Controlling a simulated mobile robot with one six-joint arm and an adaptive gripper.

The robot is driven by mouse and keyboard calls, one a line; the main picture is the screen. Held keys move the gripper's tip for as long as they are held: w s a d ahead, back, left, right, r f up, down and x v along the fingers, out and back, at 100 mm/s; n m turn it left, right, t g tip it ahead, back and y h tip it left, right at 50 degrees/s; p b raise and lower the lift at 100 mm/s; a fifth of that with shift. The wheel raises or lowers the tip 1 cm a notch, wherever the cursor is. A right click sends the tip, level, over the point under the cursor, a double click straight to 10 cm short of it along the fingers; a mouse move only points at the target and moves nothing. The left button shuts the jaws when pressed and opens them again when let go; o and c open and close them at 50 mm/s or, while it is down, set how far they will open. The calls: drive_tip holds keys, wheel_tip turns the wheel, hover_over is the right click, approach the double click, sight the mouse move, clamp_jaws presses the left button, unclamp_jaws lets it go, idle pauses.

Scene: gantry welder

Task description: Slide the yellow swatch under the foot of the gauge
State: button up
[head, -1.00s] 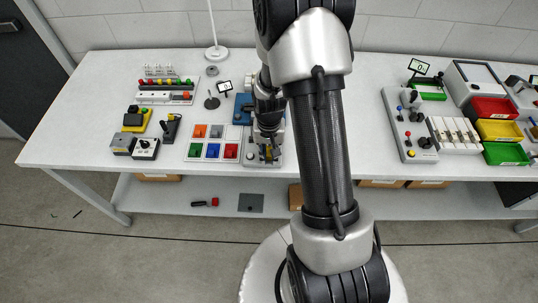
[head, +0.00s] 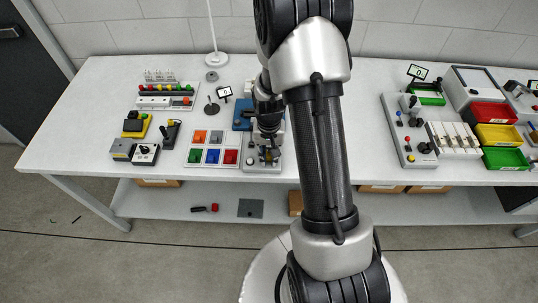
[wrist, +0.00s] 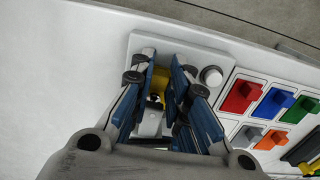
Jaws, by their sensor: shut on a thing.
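The gauge's pale grey base plate (wrist: 190,45) shows in the wrist view, with a round white button (wrist: 211,76) on it. The base also shows in the head view (head: 262,166). The yellow swatch (wrist: 160,78) is seen only in part between the blue fingers of my gripper (wrist: 160,72), over the plate. My gripper is shut on it. A pale grey, block-like part (wrist: 150,122) shows nearer the camera between the fingers. The fingers hide the gauge's foot, so I cannot tell whether the swatch is under it. In the head view my gripper (head: 268,132) is mostly hidden.
The swatch board (head: 205,165) lies just left of the gauge, with orange, grey, green, blue and red pieces. A blue block (head: 242,116) stands behind the gauge. A small display on a stand (head: 224,93) is behind left.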

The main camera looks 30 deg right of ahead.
drive_tip(key=o, duration=0.8)
drive_tip(key=shift+o, duration=0.2)
drive_tip(key=shift+r, duration=0.15)
wheel_tip(320, 180, up, 12)
idle(0.5)
